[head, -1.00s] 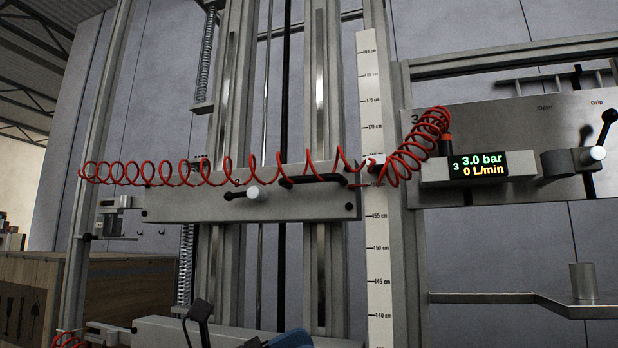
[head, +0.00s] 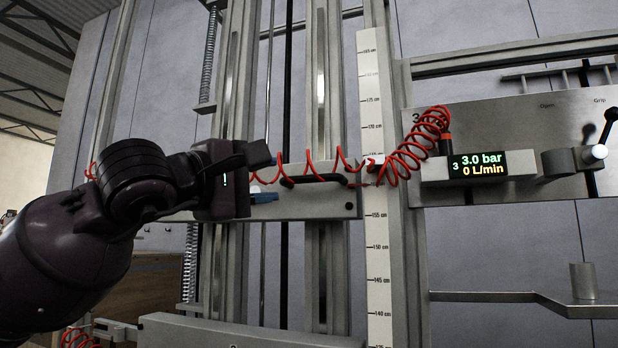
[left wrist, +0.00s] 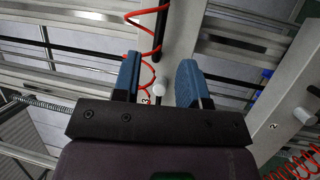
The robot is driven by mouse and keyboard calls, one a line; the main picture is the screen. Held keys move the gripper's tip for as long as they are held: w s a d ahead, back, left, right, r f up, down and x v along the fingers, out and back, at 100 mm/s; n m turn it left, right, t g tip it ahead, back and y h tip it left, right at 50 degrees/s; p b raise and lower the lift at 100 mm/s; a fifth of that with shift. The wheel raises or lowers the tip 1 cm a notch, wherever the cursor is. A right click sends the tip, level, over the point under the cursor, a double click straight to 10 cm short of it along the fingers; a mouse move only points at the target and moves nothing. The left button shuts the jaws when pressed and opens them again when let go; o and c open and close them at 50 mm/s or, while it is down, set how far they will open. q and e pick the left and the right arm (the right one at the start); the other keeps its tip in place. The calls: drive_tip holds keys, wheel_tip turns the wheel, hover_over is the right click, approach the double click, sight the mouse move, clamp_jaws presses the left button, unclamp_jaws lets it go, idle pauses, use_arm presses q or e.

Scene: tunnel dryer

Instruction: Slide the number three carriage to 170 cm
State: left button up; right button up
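The number three carriage (head: 335,205) is a grey horizontal plate on the vertical rails, with a black bar handle (head: 318,179). Its right end lies beside the scale (head: 378,232), between the 170 and 155 marks; the red hose obscures the exact reading. My left gripper (head: 264,174) is in front of the plate's left half and hides its lever in the head view. My right gripper is not in view.
A coiled red hose (head: 405,160) crosses the carriage front. A display (head: 478,165) reading 3.0 bar stands right of the scale, beside a "Grip" lever (head: 598,152). Another carriage (head: 250,333) sits lower; a "2" plate (left wrist: 285,105) shows in the wrist view.

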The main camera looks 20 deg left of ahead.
sight(307, 179)
use_arm(q)
drive_tip(key=p+x, duration=0.2)
drive_tip(key=x, duration=0.6)
drive_tip(key=shift+d, duration=0.1)
drive_tip(key=shift+w+d+r, duration=0.1)
drive_tip(key=shift+w+d, duration=0.15)
drive_tip(key=shift+w, duration=0.4)
drive_tip(key=shift+w+d, duration=0.1)
drive_tip(key=shift+w, duration=0.1)
